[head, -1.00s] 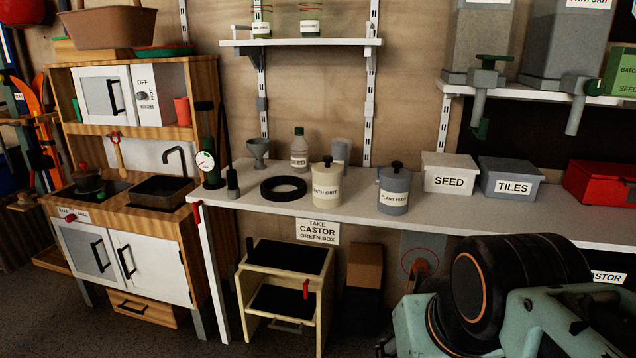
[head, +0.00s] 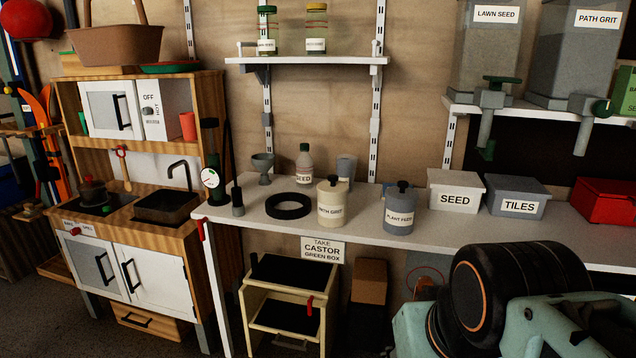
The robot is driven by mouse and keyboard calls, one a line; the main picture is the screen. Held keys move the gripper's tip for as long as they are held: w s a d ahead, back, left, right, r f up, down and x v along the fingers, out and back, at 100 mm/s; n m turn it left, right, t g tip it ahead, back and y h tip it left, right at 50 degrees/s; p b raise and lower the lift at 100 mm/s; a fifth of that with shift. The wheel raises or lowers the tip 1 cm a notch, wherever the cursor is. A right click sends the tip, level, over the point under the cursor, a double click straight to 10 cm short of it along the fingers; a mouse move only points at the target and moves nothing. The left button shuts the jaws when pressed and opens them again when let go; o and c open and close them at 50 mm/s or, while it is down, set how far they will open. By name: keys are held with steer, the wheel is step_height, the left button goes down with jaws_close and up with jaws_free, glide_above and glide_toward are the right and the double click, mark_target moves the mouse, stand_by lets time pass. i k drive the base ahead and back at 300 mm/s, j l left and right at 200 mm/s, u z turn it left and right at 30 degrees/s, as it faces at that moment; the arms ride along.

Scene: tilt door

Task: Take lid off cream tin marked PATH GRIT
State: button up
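The cream tin marked PATH GRIT (head: 332,208) stands upright on the white bench. Its cream lid (head: 332,185) with a black knob sits on top. A grey tin marked PLANT FEED (head: 398,212), also with a black-knobbed lid, stands just to its right. My arm fills the lower right of the head view, below and in front of the bench. My gripper's fingertips cannot be made out there, so whether it is open or shut does not show. Nothing of mine touches the cream tin.
A black ring (head: 288,206) lies left of the tin, with a SEED bottle (head: 303,165) behind. SEED (head: 455,200) and TILES (head: 518,207) boxes stand to the right. A shelf with jars (head: 306,60) hangs above. Bare bench (head: 345,236) lies in front of the tin.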

mark_target(331, 187)
steer(key=i+u, duration=0.4)
steer(key=i, duration=0.55)
